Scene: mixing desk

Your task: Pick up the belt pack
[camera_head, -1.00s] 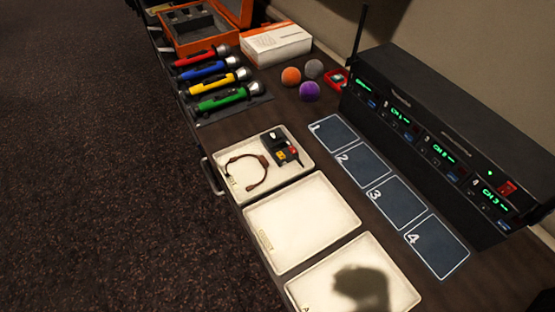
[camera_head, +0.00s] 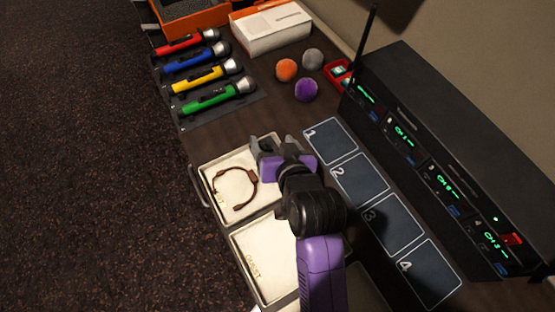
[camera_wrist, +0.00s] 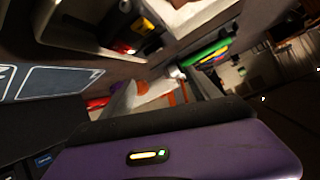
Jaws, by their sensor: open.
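The belt pack, a small dark unit with red and yellow parts, shows in the wrist view (camera_wrist: 138,28) in a pale tray, near the top edge. In the head view my gripper and arm hide it. My gripper (camera_head: 275,147) is open, over the right side of the top tray (camera_head: 212,168), where the pack lay in the earlier frame. I cannot tell whether its fingers touch the pack. A brown headset (camera_head: 236,190) lies in the same tray, left of my gripper.
Numbered blue pads (camera_head: 360,180) lie right of the trays, beside a black receiver rack (camera_head: 430,150) with an antenna. Several coloured microphones (camera_head: 218,95) lie on a mat behind. Three balls, the purple one (camera_head: 305,89) nearest, and a white box (camera_head: 270,30) sit farther back.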

